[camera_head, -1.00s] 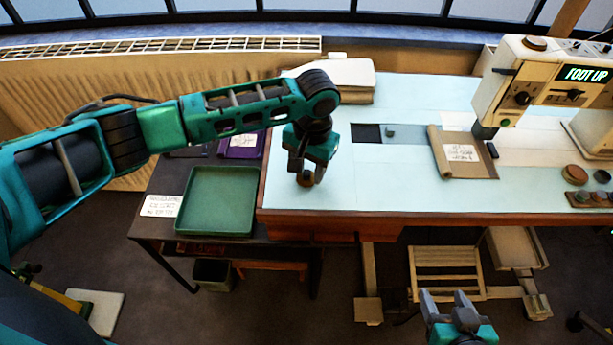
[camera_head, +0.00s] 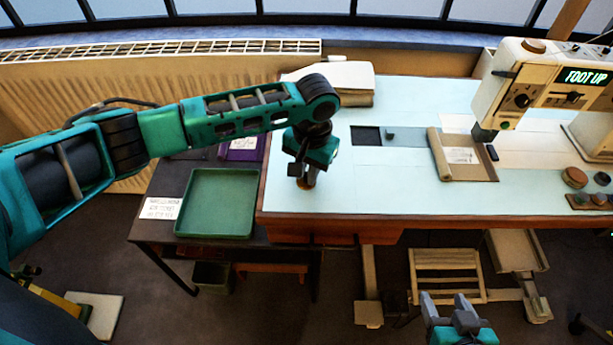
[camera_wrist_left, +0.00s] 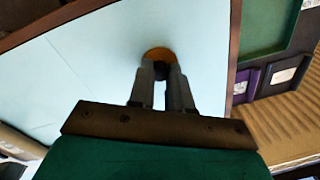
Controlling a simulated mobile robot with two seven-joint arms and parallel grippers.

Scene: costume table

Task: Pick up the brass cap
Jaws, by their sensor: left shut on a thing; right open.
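The brass cap shows in the left wrist view (camera_wrist_left: 157,53) as a round orange-brown piece with a dark middle, at the tips of my left gripper (camera_wrist_left: 164,75). The fingers are shut on it. In the head view my left gripper (camera_head: 304,178) points down at the table's left end, with only a small brown bit of the cap showing below it. I cannot tell whether the cap touches the tabletop. My right gripper (camera_head: 451,299) is open and empty, low in front of the table.
The pale blue tabletop (camera_head: 390,185) is clear around the left gripper. A green tray (camera_head: 182,212) sits on the lower dark side table to the left, beside a written card (camera_head: 160,208). A rolled tan pouch (camera_head: 441,155) and a cream machine (camera_head: 535,85) stand to the right.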

